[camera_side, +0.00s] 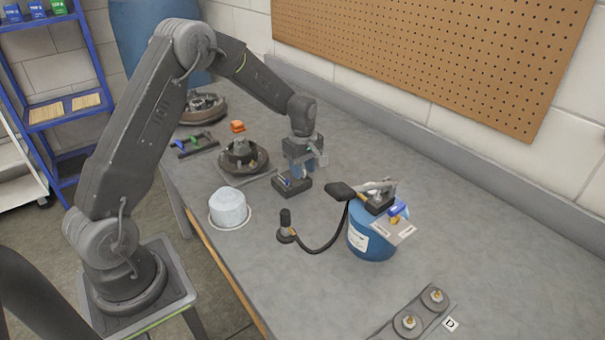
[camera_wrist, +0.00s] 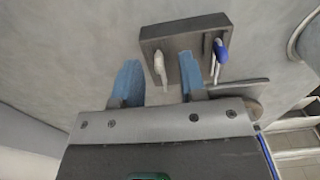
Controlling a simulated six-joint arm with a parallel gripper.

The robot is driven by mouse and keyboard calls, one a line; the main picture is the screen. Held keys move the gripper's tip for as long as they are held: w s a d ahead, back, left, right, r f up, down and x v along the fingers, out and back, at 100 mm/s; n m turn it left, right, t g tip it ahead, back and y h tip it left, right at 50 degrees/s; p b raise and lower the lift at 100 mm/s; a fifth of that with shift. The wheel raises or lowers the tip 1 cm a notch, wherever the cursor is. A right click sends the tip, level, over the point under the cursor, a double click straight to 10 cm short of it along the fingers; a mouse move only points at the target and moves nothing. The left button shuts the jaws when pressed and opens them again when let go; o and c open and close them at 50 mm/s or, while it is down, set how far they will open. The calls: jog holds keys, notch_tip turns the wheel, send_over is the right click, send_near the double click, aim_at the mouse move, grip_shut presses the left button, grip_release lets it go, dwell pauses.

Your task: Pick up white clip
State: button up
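The white clip (camera_wrist: 160,70) stands in a slot of a dark block (camera_wrist: 187,33) in the wrist view. A second clip with a blue part (camera_wrist: 221,50) and a pale lower part sits in the slot to its right. My gripper (camera_wrist: 158,66) is open, with its two blue fingers apart. In the wrist view the white clip appears between the fingertips, and neither finger visibly touches it. In the side view my gripper (camera_side: 297,174) points down just over the dark block (camera_side: 292,187). There the white clip is too small or hidden to make out.
A round hub (camera_side: 243,157) stands left of the block. A white cylinder (camera_side: 229,208) is at the table's front edge. A blue tank (camera_side: 372,240) with a black hose (camera_side: 328,245) stands to the right. Bare table (camera_side: 430,210) lies at the far right.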

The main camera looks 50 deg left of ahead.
jog(key=shift+c, duration=0.2)
grip_shut()
jog(key=shift+r, duration=0.15)
jog(key=shift+r, duration=0.25)
notch_tip(320, 180, up, 4)
jog(key=shift+s+a+f, duration=0.1)
jog(key=shift+a, duration=0.05)
jog(key=s+a+r, duration=0.8)
jog(key=r, duration=0.2)
dwell(0.5)
